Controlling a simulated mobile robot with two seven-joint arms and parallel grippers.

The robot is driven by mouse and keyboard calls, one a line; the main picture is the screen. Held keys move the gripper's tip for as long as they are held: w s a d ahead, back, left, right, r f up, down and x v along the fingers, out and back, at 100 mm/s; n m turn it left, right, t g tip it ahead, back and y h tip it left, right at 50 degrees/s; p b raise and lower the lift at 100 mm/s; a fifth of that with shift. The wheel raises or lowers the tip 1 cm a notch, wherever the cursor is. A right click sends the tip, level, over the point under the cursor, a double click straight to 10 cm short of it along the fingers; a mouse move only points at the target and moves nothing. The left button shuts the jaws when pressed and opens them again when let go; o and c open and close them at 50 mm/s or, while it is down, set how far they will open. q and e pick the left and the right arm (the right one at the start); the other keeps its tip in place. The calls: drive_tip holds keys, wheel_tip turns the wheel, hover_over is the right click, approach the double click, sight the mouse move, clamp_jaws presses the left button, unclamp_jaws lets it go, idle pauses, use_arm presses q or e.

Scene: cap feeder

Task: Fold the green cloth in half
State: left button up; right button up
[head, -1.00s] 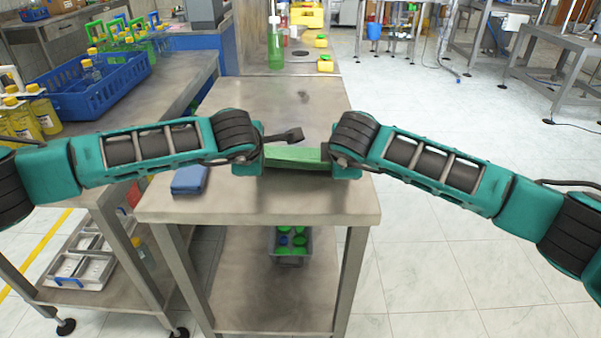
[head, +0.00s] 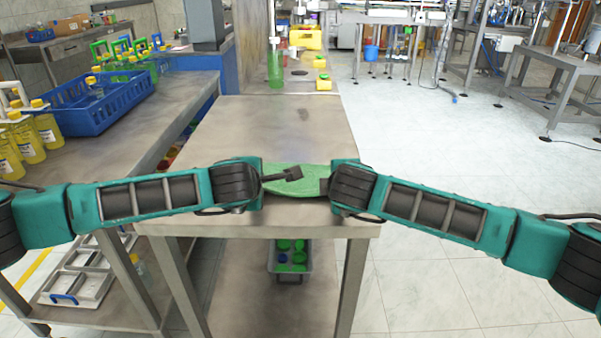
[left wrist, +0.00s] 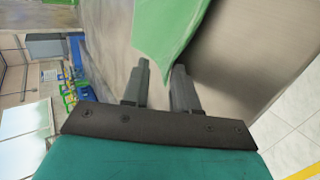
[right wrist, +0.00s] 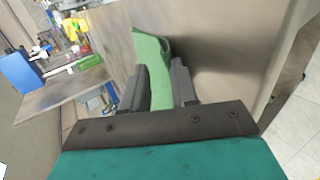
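The green cloth (head: 287,181) lies near the front of the steel table, in the gap between my two grippers in the head view. My arms hide its ends there. In the left wrist view a pointed part of the cloth (left wrist: 165,40) reaches the tips of my left gripper (left wrist: 162,72), whose fingers are apart with bare space below the cloth. In the right wrist view a narrow strip of the cloth (right wrist: 153,62) runs in between the fingers of my right gripper (right wrist: 158,75), which are also apart. I see no clear pinch on the cloth in either view.
The steel table (head: 270,125) is clear behind the cloth. A green bottle (head: 275,68) and yellow items (head: 323,82) stand beyond it. A blue crate (head: 100,103) is on the left bench. A grey bin (head: 290,258) with green items sits on the lower shelf.

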use_arm(q)
drive_tip(key=shift+o, duration=1.4)
use_arm(e)
drive_tip(key=o, duration=0.3)
use_arm(q)
drive_tip(key=shift+r, duration=0.15)
drive_tip(key=shift+s+r, duration=0.15)
drive_tip(key=shift+r, duration=0.2)
use_arm(e)
drive_tip(key=shift+s+r, duration=0.15)
drive_tip(key=shift+r, duration=0.25)
use_arm(q)
drive_tip(key=s+r, duration=0.4)
drive_tip(key=r, duration=0.1)
drive_tip(key=s+r, duration=0.1)
drive_tip(key=r, duration=0.2)
drive_tip(key=shift+s, duration=0.4)
use_arm(e)
drive_tip(key=s+r, duration=0.4)
drive_tip(key=r, duration=0.1)
drive_tip(key=s+r, duration=0.1)
drive_tip(key=r, duration=0.2)
drive_tip(key=shift+s+r, duration=0.1)
drive_tip(key=shift+s, duration=0.3)
